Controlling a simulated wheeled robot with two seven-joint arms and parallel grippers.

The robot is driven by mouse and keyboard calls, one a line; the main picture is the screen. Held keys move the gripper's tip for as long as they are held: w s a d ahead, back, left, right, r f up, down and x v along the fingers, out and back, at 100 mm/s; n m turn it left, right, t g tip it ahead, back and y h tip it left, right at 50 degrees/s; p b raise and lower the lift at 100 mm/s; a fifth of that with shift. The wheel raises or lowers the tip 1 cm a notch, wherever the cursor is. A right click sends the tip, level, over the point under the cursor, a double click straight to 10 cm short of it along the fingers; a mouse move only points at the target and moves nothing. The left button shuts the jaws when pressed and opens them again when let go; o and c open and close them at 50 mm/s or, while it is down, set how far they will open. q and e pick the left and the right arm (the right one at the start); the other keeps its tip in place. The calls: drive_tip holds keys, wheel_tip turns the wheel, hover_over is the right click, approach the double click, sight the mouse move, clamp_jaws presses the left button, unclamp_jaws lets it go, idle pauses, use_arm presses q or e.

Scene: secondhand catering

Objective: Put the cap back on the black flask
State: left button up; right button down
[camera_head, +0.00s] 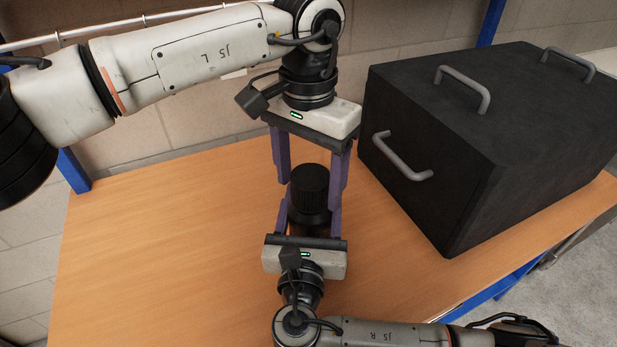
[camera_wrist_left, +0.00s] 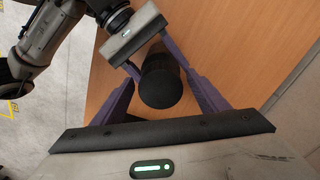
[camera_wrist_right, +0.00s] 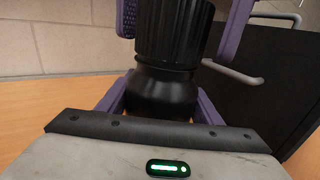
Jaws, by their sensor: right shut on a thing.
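The black flask (camera_head: 308,229) stands upright on the wooden table, with its lower part mostly hidden by my right gripper. A ribbed black cap (camera_head: 310,180) sits on top of it, and in the right wrist view the cap (camera_wrist_right: 174,32) meets the flask's shoulder (camera_wrist_right: 162,90) with no clear gap. My right gripper (camera_head: 308,218) is shut on the flask body from the near side. My left gripper (camera_head: 311,190) points down from above with its purple fingers spread on either side of the cap. The left wrist view shows the cap's round top (camera_wrist_left: 161,88) between these fingers, with room beside it.
A large black box (camera_head: 440,150) with grey handles stands close on the right of the table. The table (camera_head: 160,250) is clear to the left. A block wall (camera_head: 190,95) and blue posts are behind.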

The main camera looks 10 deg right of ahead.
use_arm(q)
drive_tip(key=shift+r, duration=2.25)
drive_tip(key=shift+c, duration=0.4)
